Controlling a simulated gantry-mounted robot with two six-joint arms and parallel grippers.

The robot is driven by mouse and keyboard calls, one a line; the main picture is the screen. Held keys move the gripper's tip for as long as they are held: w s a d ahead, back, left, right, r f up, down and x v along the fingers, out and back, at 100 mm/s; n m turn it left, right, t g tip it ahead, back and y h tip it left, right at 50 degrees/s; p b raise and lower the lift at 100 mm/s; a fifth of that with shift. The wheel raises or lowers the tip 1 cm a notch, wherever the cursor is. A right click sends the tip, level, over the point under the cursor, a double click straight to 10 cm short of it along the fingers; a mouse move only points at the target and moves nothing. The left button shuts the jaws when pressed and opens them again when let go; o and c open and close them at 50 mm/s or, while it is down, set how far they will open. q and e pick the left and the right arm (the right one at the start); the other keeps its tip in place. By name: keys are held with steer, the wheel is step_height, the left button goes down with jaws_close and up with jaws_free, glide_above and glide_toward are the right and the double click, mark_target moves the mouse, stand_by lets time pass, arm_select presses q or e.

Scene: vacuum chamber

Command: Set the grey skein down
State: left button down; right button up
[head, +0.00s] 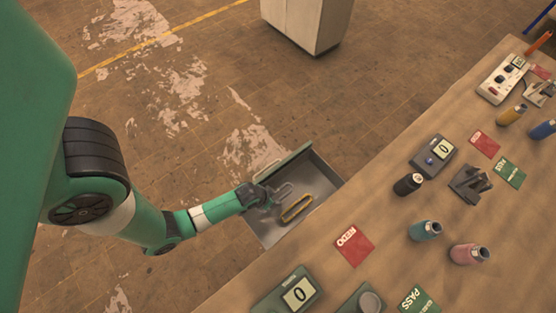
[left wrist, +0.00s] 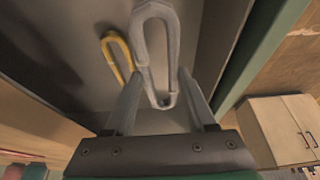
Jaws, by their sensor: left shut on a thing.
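My left gripper (head: 266,194) reaches into an open grey drawer (head: 325,181) at the table's side. It is shut on the grey skein (head: 284,189), a long pale loop. In the left wrist view the grey skein (left wrist: 157,40) runs between the two fingers of the left gripper (left wrist: 158,76) and extends past their tips. A yellow skein (head: 297,208) lies on the drawer floor beside it; it also shows in the left wrist view (left wrist: 118,55). I cannot tell whether the grey skein touches the floor. My right gripper is not in view.
The drawer's green front (head: 284,163) stands close to the gripper. On the table are a red REDO card (head: 354,245), a scale (head: 298,293), a black bottle (head: 408,184) and several coloured bottles. A pale cabinet (head: 307,22) stands on the floor behind.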

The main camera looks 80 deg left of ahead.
mark_target(277, 197)
arm_select(q)
steer(key=x, duration=0.1)
steer(key=b+x, duration=0.1)
steer(key=x, duration=0.1)
steer(key=shift+a+r, duration=0.1)
steer(key=shift+a, duration=0.1)
steer(key=shift+w+a+f, duration=0.25)
steer(key=shift+w+a, duration=0.05)
steer(key=shift+w, duration=0.05)
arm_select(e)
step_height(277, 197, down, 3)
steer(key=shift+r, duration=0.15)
arm_select(q)
steer(key=shift+s+b+x, duration=0.2)
steer(key=shift+b+x, duration=0.4)
steer(key=shift+x, duration=0.35)
steer(key=shift+s+b+x, duration=0.2)
steer(key=shift+b+x, duration=0.35)
steer(key=shift+x, duration=0.4)
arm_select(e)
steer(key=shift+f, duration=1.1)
arm_select(q)
steer(key=shift+d+f, duration=0.15)
steer(key=shift+f, duration=0.1)
steer(key=shift+c, duration=1.1)
jaws_free()
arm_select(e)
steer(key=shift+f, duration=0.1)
